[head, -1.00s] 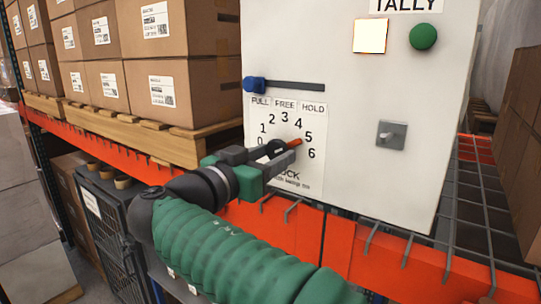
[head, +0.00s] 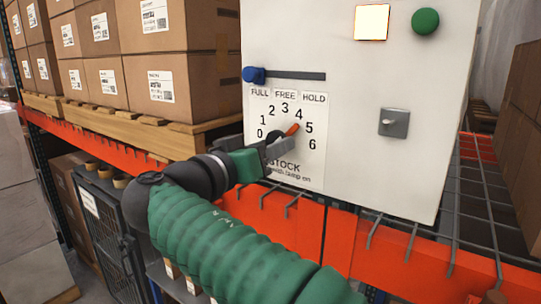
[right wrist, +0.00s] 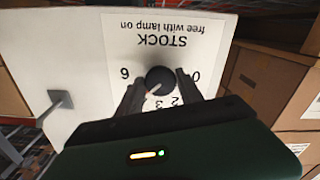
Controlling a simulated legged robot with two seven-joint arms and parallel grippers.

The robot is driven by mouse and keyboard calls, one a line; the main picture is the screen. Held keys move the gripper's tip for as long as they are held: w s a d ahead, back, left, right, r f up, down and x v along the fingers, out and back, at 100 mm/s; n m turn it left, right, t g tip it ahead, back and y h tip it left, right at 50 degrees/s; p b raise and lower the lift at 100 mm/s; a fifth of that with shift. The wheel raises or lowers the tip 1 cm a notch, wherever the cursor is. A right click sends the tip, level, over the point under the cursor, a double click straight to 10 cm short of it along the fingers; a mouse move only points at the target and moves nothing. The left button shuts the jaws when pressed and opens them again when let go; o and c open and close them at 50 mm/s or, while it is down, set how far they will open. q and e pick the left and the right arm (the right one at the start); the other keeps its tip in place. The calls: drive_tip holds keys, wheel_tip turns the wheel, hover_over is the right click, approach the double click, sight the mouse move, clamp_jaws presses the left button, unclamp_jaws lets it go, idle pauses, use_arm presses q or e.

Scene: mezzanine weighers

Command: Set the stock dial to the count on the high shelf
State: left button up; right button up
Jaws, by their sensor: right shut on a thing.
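The stock dial (right wrist: 160,80) is a dark round knob on a white tally box (head: 350,110). Its red pointer (head: 292,130) points up and right, between 4 and 5 on the printed 0 to 6 scale. My right gripper (head: 278,153) is shut on the dial, one finger on each side, and hides much of it in the head view. Upper left, stacked cartons (head: 153,80) stand on a wooden pallet (head: 140,127) on an orange-beamed shelf; I cannot tell whether this is the high shelf. My left gripper is not in view.
A blue slider knob (head: 254,75) sits at the left end of its slot, above FULL. A square lamp (head: 372,22) glows beside a green button (head: 425,21). A toggle switch (head: 393,122) is right of the dial. Wire decking (head: 470,210) lies at right.

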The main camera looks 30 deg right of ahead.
drive_tip(key=shift+n+b, duration=0.5)
drive_tip(key=shift+n, duration=0.8)
drive_tip(key=o, duration=1.3)
drive_tip(key=shift+w+a, duration=0.15)
drive_tip(key=shift+o, duration=0.2)
